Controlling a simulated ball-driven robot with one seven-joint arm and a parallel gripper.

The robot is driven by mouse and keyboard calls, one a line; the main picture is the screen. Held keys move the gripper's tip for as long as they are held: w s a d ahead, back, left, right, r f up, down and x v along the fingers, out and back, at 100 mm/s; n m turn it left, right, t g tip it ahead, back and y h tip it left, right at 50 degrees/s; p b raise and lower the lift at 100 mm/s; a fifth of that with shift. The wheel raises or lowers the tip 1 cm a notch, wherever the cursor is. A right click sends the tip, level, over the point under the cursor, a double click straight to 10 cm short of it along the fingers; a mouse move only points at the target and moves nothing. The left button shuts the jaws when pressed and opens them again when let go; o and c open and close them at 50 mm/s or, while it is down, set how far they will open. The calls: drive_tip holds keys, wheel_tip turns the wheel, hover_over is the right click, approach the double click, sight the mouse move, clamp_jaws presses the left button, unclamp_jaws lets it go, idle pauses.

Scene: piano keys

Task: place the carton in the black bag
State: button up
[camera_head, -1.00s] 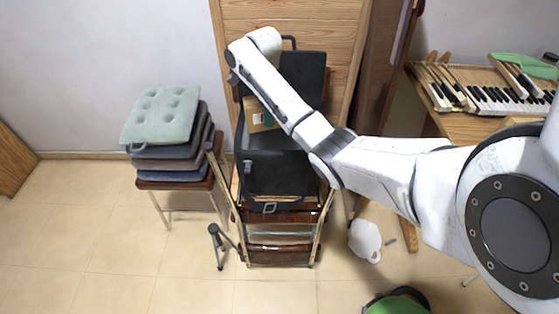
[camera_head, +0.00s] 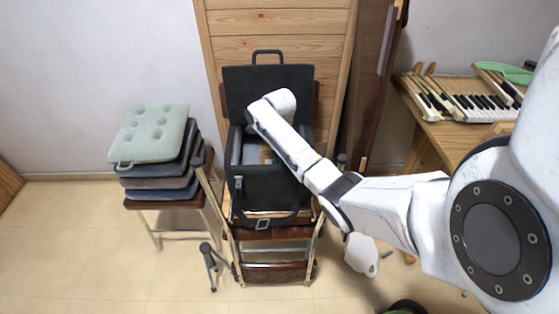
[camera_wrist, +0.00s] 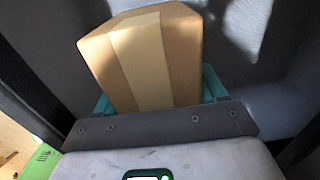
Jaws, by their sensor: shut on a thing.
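The black bag (camera_head: 266,192) stands open on a chair in the head view, its lid raised at the back and its grey inside showing. My gripper (camera_wrist: 160,95) is shut on the carton (camera_wrist: 143,60), a brown box with a paler tape strip, held between teal fingertips in the wrist view. Dark grey bag walls surround the carton in that view. Whether the carton touches the bag's floor cannot be told.
A stool with several stacked cushions (camera_head: 152,134) stands left of the bag. A wooden panel (camera_head: 277,45) is behind it. A table with piano keys (camera_head: 470,100) is at the right. A small tripod (camera_head: 208,262) and a white piece (camera_head: 361,254) lie on the floor.

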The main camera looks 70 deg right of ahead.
drive_tip(key=shift+f, duration=0.6)
drive_tip(key=shift+f, duration=0.1)
drive_tip(key=o, duration=1.2)
drive_tip(key=shift+f, duration=0.1)
wheel_tip(320, 180, up, 12)
drive_tip(key=shift+r+p, duration=0.2)
drive_tip(key=shift+p, duration=0.3)
